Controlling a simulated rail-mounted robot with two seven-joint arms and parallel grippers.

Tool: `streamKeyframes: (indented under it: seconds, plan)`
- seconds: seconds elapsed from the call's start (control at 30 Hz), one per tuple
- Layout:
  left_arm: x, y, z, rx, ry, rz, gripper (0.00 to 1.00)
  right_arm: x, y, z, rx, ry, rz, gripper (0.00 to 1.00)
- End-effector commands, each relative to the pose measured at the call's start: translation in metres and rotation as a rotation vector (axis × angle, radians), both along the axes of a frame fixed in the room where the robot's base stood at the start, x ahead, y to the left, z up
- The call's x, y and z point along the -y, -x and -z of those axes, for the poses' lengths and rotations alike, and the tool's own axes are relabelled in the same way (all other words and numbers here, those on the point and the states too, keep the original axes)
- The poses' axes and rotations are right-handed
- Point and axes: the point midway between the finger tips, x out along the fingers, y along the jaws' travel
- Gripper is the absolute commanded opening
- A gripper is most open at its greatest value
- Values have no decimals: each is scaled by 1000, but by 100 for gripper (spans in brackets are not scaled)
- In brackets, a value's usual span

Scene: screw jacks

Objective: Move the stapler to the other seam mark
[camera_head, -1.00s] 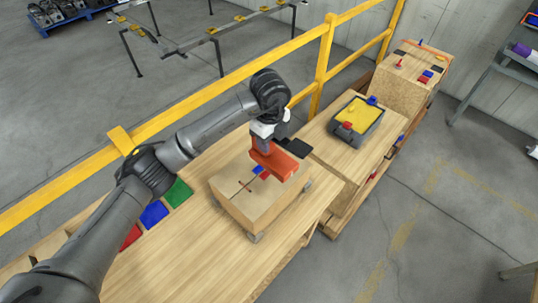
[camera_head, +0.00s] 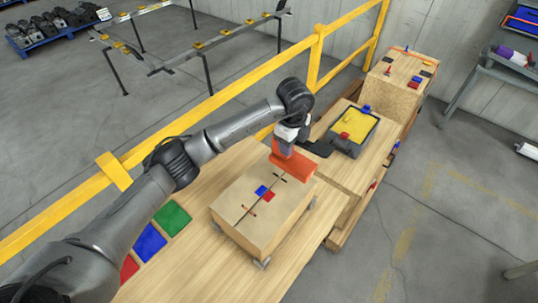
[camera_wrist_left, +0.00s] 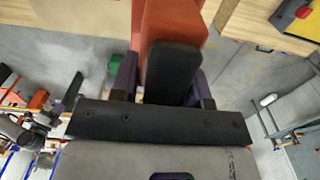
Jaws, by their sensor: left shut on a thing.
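The orange-red stapler (camera_head: 292,165) is in my left gripper (camera_head: 287,146), over the far end of a cardboard box (camera_head: 242,230). In the left wrist view, the stapler (camera_wrist_left: 174,25) and its black part (camera_wrist_left: 173,72) lie between the fingers of my left gripper (camera_wrist_left: 165,85). The box has a dark lengthwise seam. Short cross marks lie on it, a near one (camera_head: 249,211) and a far one (camera_head: 279,178). Blue (camera_head: 262,190) and red (camera_head: 269,196) patches lie between them. I cannot tell whether the stapler touches the box. My right gripper is out of view.
Red, blue (camera_head: 150,243) and green (camera_head: 174,215) squares lie on the wooden bench left of the box. A dark tray with a yellow inside (camera_head: 355,125) stands beyond it. A yellow railing (camera_head: 225,105) runs along the bench's far side.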

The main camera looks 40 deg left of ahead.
Motion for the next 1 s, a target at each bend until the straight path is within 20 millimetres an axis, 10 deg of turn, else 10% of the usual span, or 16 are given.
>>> streamKeyframes:
  seconds: [0.43, 1.0]
  plan:
    - [-70, 10, 39, 2, -1, -1, 0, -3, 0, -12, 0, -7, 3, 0]
    - [-80, 12, 67, 0, 0, 0, 0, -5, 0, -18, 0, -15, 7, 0]
